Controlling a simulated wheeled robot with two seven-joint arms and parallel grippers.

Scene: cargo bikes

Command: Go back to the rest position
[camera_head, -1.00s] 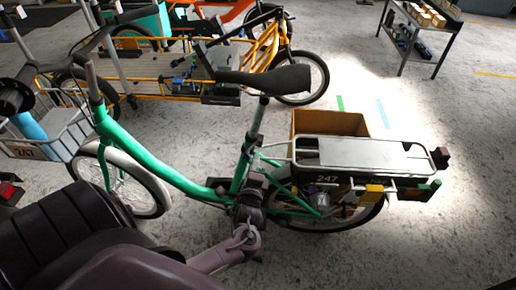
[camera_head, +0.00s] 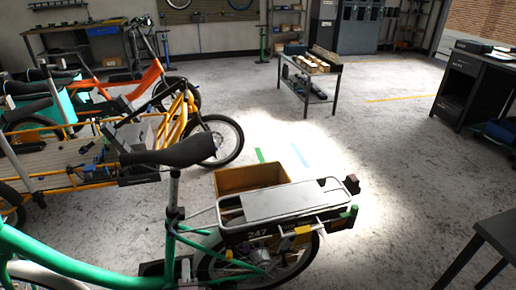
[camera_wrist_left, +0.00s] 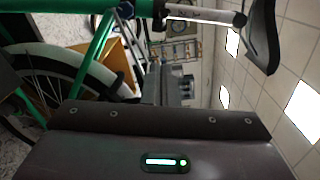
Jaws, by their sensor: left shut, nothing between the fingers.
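My left gripper (camera_head: 168,270) shows only in part at the bottom edge of the head view, low by the seat post of the green cargo bike (camera_head: 60,262). It is shut and empty; I cannot tell whether it touches the bike. My right gripper is in neither view.
The bike's rear rack (camera_head: 290,200) stands beside an open cardboard box (camera_head: 250,178). Orange and yellow cargo bikes stand at left. A low table (camera_head: 308,85) with small boxes is at the back. A dark desk (camera_head: 470,85) stands at right. The floor between is clear.

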